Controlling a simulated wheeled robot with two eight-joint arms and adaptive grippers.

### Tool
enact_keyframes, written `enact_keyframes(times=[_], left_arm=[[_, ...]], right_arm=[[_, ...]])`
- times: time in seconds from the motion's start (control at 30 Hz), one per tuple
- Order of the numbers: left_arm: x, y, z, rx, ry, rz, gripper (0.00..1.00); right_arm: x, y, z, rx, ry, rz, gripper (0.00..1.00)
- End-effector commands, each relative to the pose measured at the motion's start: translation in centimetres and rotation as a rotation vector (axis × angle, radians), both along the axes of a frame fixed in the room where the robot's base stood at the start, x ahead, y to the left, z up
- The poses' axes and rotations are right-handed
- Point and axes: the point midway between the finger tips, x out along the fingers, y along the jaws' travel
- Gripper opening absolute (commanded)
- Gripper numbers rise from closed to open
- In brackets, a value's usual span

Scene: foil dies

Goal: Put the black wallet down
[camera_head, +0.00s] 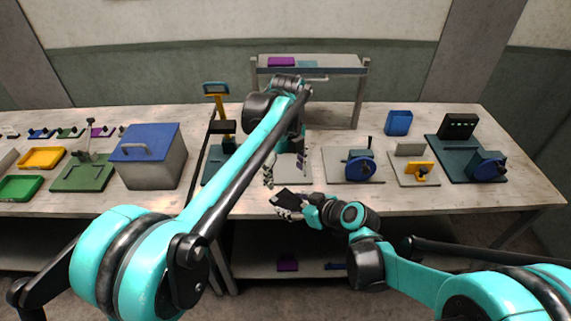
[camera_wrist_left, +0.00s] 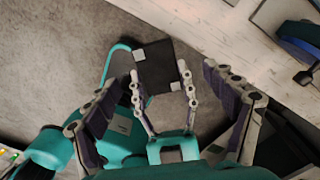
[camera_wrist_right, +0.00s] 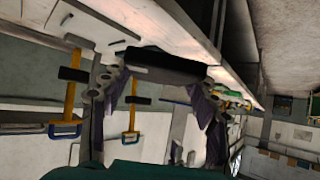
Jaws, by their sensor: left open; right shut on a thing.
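The black wallet (camera_head: 284,198) is a flat dark square at the table's front edge in the head view. In the left wrist view the wallet (camera_wrist_left: 160,62) shows its face, with small pale patches near its edges. My right gripper (camera_head: 290,206) is shut on it; its fingers (camera_wrist_left: 163,92) hold opposite sides. In the right wrist view the wallet (camera_wrist_right: 165,64) is a dark bar between the fingertips. My left gripper (camera_head: 285,172) is above and behind it in the head view. Its fingers (camera_wrist_left: 165,98) are spread wide, empty, apart from the wallet.
The workbench (camera_head: 400,197) carries a blue-lidded box (camera_head: 148,155) on the left and blue-wheeled devices (camera_head: 361,165) on the right. A raised shelf (camera_head: 312,62) stands at the back. A blue container (camera_head: 398,122) is behind the devices. Bare tabletop runs along the right front.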

Motion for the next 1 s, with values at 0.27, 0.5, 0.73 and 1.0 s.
enact_keyframes(times=[0.27, 0.5, 0.73, 1.0], left_arm=[[-0.1, 0.1, -5.5, -0.001, -0.001, 0.002, 0.84], [-0.1, 0.2, -8.0, 0.0, -0.001, 0.003, 0.84], [-0.1, 0.2, -8.4, 0.0, -0.001, 0.003, 0.84], [-0.1, 0.2, -8.4, -0.001, -0.002, 0.003, 0.45]], right_arm=[[0.0, 0.0, 0.0, 0.0, 0.0, 0.0, 0.3], [0.0, 0.0, 0.0, 0.0, 0.0, 0.0, 0.3], [0.0, 0.0, 0.0, 0.0, 0.0, 0.0, 0.3], [0.0, 0.0, 0.0, 0.001, 0.0, -0.001, 0.3]])
